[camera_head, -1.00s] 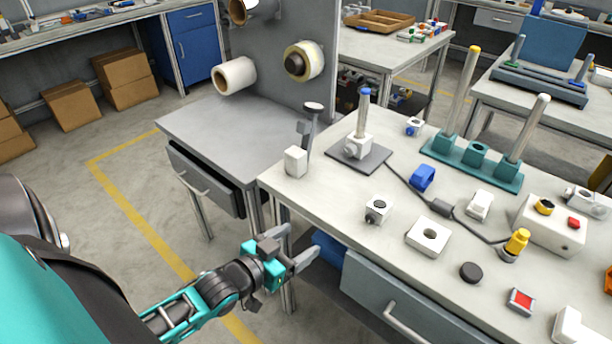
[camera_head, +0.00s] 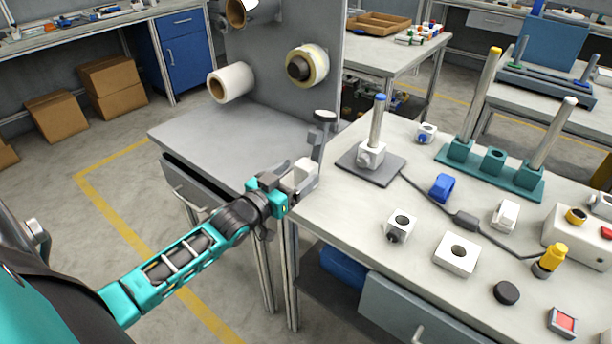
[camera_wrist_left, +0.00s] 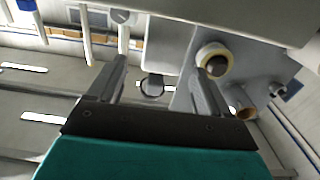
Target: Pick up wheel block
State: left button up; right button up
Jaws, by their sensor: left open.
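In the left wrist view the two fingers (camera_wrist_left: 160,80) are spread apart, and a dark ring shows beyond the gap. I cannot tell for sure which block is the wheel block. My right gripper is not in view.
A grey panel with film reels (camera_head: 307,63) is behind. The bench (camera_head: 345,225) is clear in front of the post.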

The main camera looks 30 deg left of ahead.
aim_at(300, 170)
pick_arm(q)
jog(key=shift+w+d+f, duration=0.1)
jog(key=shift+w, duration=1)
jog(key=shift+w+f, duration=0.1)
jog(key=shift+w, duration=1)
jog(key=shift+c, duration=0.4)
jog(key=c, duration=1.1)
jog(key=shift+r, duration=0.2)
